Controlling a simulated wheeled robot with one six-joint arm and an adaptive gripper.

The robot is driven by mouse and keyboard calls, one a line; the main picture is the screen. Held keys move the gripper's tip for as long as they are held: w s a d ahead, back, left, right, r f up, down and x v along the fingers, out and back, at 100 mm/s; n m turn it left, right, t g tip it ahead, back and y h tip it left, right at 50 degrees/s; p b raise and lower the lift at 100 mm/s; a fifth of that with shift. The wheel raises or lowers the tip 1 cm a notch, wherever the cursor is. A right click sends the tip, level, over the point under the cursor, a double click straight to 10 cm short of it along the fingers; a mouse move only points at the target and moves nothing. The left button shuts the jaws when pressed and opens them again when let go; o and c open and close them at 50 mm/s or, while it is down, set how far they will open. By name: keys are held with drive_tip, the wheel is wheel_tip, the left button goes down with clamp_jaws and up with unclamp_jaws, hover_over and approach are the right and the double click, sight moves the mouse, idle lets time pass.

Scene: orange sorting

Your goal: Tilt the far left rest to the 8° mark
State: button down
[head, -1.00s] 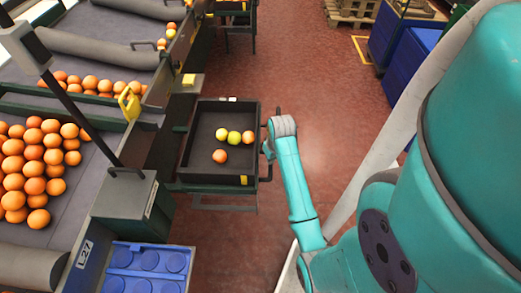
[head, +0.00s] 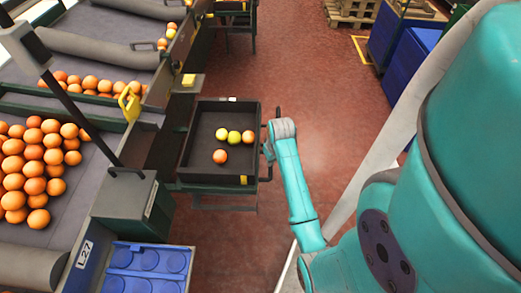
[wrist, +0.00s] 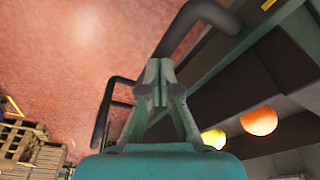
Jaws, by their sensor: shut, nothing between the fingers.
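A second dark tray (head: 232,22) stands farther along, at the top. I cannot tell which of them is the far left rest, and no 8° mark is readable. My gripper (wrist: 154,82) is shut and empty in the wrist view. Its fingertips are close to a dark curved handle (wrist: 193,28) on the tray's outer side; contact cannot be told. In the head view my arm's end is at the near tray's right side, its fingers hidden.
Conveyors heaped with oranges (head: 35,165) fill the left. A yellow lever (head: 129,103) stands at the belt's edge. A blue crate (head: 125,270) is at the bottom. Pallets (head: 350,10) and blue bins (head: 405,45) are at top right. Red floor beyond the tray is clear.

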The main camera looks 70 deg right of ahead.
drive_tip(key=shift+f, duration=1.3)
idle(1.2)
drive_tip(key=shift+r, duration=4.5)
